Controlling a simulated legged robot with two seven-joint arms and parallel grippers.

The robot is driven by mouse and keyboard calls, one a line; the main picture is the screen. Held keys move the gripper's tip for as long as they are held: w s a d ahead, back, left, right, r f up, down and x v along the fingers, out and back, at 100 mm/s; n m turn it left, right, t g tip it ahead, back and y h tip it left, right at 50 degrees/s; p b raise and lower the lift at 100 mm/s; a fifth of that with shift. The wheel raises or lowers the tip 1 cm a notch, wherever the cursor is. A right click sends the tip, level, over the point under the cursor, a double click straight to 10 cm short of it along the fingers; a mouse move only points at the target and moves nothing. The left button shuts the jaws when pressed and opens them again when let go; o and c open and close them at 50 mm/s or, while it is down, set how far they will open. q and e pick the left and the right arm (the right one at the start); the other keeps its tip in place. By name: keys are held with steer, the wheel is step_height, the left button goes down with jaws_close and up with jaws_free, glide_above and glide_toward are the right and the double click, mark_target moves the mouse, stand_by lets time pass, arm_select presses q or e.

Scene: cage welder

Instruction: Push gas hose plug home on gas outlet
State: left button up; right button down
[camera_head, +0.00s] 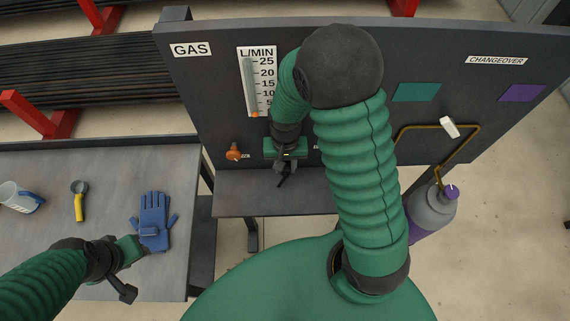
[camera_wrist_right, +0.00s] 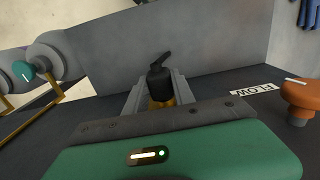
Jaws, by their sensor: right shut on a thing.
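My right gripper (camera_head: 285,165) is at the lower part of the dark gas panel (camera_head: 220,90), beside the orange flow knob. In the right wrist view its two grey fingers are shut on the gas hose plug (camera_wrist_right: 159,82), a black piece with a short angled end. A brass part (camera_wrist_right: 162,103) shows below the black piece between the fingers. The gas outlet cannot be made out, so I cannot tell how far the plug sits on it. My left gripper (camera_head: 124,287) is low at the left, near the blue gloves; its jaws are unclear.
The orange knob (camera_head: 234,152) also shows in the right wrist view (camera_wrist_right: 298,97), by the FLOW label. A flow tube (camera_head: 250,85) is above. A purple-capped cylinder (camera_head: 432,208) stands right.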

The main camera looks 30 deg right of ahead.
arm_select(q)
steer(key=shift+r+p, duration=0.3)
stand_by(0.7)
arm_select(e)
steer(key=shift+w+d, duration=0.1)
steer(key=shift+w, duration=0.1)
stand_by(0.4)
